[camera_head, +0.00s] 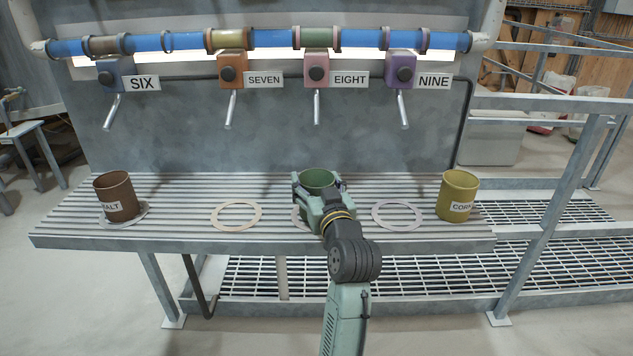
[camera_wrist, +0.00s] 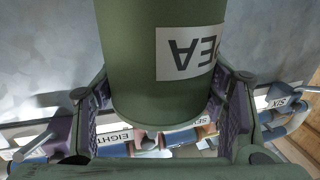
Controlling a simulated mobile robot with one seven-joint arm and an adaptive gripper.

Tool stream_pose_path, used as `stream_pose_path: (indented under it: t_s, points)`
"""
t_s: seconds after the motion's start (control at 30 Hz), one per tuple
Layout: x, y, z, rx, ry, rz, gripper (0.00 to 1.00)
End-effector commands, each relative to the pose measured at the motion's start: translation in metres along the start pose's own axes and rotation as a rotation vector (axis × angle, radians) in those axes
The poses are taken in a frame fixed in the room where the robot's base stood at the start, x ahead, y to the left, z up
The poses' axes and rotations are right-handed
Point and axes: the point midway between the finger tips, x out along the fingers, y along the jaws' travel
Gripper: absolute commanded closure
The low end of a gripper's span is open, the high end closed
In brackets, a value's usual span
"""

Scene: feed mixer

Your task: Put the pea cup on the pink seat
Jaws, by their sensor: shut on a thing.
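The green pea cup (camera_head: 318,180) is in my gripper (camera_head: 319,190), over the slatted bench below the EIGHT sign. In the wrist view the cup (camera_wrist: 150,65) fills the middle, its PEA label upside down, with a finger of my gripper (camera_wrist: 160,105) pressed on each side. The pink seat (camera_head: 297,214) is a flat ring under the EIGHT spout. Only its left edge shows; my gripper and the cup hide the rest. I cannot tell whether the cup's base touches it.
A brown malt cup (camera_head: 115,195) stands on a grey ring (camera_head: 137,217) at left. An empty tan ring (camera_head: 216,221) and an empty pale purple ring (camera_head: 397,228) flank my gripper. A yellow corn cup (camera_head: 458,194) stands at right. Lever spouts hang above the bench.

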Motion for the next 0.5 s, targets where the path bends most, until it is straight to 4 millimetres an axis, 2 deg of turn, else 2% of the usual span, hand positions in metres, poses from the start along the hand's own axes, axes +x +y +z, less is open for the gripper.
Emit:
stream_pose_path:
  t_s: [0.23,0.27,0.5]
  points:
    - [-0.0001,0.0000,0.0050,0.000,0.000,0.000,0.63]
    - [-0.0001,0.0000,0.0050,0.000,-0.001,0.000,0.34]
    - [-0.0001,0.0000,0.0039,0.000,-0.001,0.000,0.18]
